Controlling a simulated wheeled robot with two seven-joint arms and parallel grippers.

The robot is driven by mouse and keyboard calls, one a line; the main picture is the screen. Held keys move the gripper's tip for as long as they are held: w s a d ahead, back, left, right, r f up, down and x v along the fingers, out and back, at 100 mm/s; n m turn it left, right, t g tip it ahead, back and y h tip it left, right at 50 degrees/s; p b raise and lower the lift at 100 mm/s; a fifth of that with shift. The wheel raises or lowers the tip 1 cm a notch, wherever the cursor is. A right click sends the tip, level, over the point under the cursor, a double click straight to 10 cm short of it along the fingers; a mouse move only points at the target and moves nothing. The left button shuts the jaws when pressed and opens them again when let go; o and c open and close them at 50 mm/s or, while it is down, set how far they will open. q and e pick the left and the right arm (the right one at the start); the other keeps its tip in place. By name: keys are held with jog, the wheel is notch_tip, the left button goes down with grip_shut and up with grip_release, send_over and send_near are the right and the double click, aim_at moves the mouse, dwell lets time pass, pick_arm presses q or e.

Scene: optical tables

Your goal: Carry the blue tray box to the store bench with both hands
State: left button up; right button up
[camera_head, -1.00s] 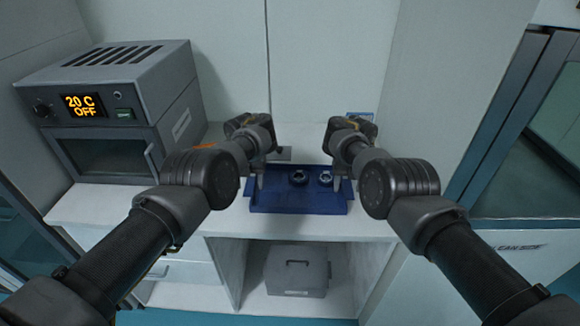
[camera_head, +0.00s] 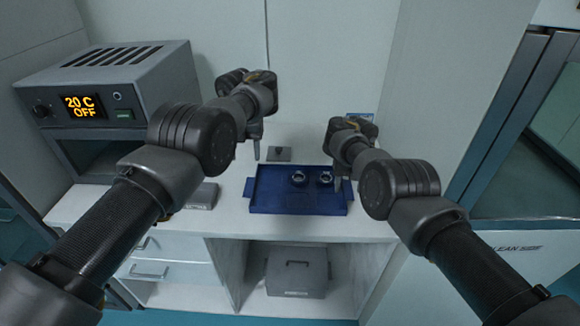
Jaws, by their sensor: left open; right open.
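The blue tray box (camera_head: 275,205) lies flat on the white bench (camera_head: 225,222), with two small dark ring-like parts (camera_head: 299,178) inside it. My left gripper (camera_head: 257,150) is open and raised above and behind the tray's left end, apart from it. My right gripper (camera_head: 338,184) is open at the tray's right end; its arm partly hides that end, and I cannot tell whether it touches the tray. I cannot tell whether this bench is the store bench.
A grey oven (camera_head: 120,75) with a lit display stands at the left on the bench, partly behind my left arm. A small grey block (camera_head: 279,154) lies behind the tray. A grey lidded box (camera_head: 297,272) sits on the shelf below. A wall panel (camera_head: 440,90) rises at the right.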

notch_tip(320, 180, up, 12)
dwell(0.6)
